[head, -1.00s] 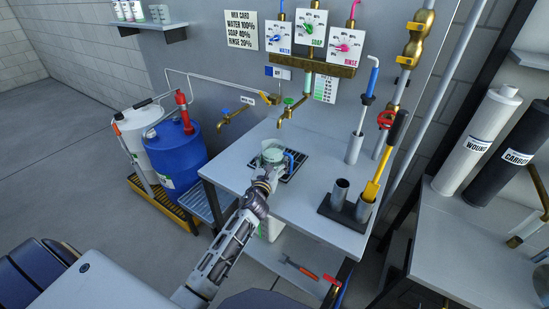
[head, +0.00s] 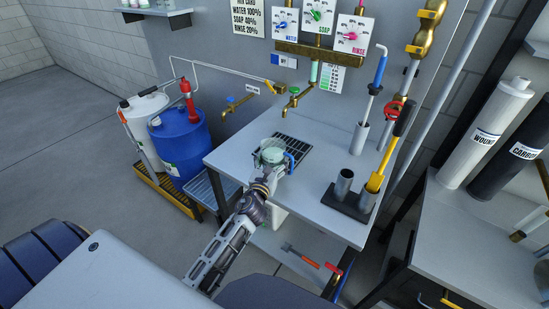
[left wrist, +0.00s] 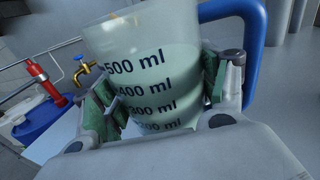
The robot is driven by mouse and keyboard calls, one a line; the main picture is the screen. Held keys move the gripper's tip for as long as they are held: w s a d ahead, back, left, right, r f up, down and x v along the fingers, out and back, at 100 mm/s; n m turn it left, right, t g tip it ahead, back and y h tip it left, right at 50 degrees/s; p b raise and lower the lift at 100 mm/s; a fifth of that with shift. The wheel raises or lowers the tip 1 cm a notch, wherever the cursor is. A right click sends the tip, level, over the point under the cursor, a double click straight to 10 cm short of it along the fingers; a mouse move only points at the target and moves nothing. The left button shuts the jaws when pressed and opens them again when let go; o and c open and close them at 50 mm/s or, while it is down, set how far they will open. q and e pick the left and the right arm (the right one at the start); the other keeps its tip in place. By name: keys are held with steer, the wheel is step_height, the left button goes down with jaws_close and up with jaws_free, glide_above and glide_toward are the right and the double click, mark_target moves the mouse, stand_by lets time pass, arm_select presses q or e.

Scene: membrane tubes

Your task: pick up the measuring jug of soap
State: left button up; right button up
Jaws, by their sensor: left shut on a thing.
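The measuring jug (head: 271,153) is clear, with pale green liquid inside and a blue handle on its right side. In the left wrist view the jug (left wrist: 150,55) fills the middle, with its dark marks from 500 ml downward facing me. My left gripper (head: 267,170) is shut on the jug's body. Its green pads press on both sides in the left wrist view (left wrist: 160,95). The jug is at the front left edge of the black drain grate (head: 302,152); its base is hidden, so its height above the bench cannot be told. My right gripper is not in view.
Brass taps (head: 293,97) stand behind the grate on the wall. Metal cups (head: 344,184) sit in a black holder at the bench's right. A blue drum (head: 181,143) stands left of the bench (head: 235,150). The bench's left part is clear.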

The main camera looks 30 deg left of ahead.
arm_select(q)
steer(key=shift+s+d+r, duration=0.1)
steer(key=shift+s+d, duration=0.1)
steer(key=shift+s, duration=0.8)
steer(key=shift+s, duration=0.15)
stand_by(0.4)
